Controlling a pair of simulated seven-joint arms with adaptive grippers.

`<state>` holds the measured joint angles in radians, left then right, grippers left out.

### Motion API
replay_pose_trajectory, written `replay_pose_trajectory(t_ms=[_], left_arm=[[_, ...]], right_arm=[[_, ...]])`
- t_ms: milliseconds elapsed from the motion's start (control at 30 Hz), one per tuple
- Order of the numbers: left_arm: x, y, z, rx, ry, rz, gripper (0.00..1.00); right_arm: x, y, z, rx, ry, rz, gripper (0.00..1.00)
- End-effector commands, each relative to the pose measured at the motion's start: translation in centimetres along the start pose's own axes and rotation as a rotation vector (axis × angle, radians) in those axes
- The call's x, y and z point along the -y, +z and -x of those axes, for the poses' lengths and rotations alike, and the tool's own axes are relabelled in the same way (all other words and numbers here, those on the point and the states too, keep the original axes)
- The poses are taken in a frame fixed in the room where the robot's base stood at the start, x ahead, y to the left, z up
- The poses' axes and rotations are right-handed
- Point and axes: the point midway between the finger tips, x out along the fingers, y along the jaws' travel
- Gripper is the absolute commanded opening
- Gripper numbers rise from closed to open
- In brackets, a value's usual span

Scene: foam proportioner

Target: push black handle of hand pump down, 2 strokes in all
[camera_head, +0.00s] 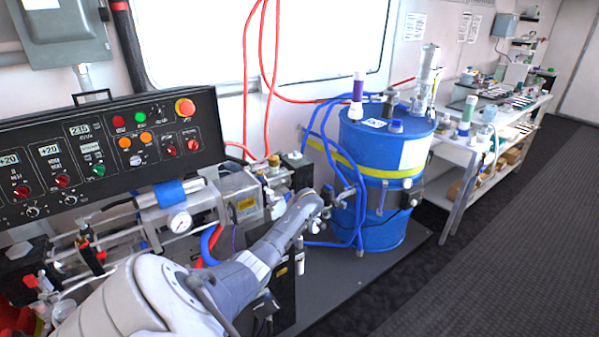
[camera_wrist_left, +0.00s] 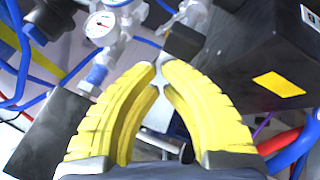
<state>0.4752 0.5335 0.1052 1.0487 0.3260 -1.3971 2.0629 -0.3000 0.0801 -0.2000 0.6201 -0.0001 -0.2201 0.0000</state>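My left gripper (camera_wrist_left: 158,68) has yellow ribbed fingers whose tips come together, with no object visible between them. A dark block-like end on a silver fitting (camera_wrist_left: 184,42) lies just beyond the tips in the left wrist view; I cannot tell whether it is the pump's black handle or whether the tips touch it. In the head view my left arm reaches from the lower left toward the pump fittings by the blue drum (camera_head: 382,215). Its fingers are too small and covered there to make out. My right gripper is in neither view.
A control panel (camera_head: 105,150) and metal machinery (camera_head: 240,195) with a gauge (camera_head: 180,222) stand at the left. Blue hoses (camera_head: 350,225) run beside the drum. A black box (camera_wrist_left: 265,50) is at the right of the left wrist view. The floor at right is clear.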

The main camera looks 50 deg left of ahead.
Motion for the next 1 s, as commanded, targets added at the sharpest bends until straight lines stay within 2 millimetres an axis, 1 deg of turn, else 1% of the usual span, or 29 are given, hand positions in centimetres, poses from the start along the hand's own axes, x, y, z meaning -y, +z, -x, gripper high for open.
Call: replay_pose_trajectory(t_ms=[233, 700, 1000], left_arm=[[-0.3, -0.2, 0.4, 0.001, 0.002, 0.001, 0.0], [-1.9, -1.8, 3.4, 0.001, 0.002, 0.002, 0.0], [-2.1, -2.1, 4.0, 0.0, 0.0, 0.0, 0.0]], right_arm=[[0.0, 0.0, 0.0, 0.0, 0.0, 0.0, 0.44], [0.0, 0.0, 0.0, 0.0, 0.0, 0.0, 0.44], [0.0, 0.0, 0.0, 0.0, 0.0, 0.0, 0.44]])
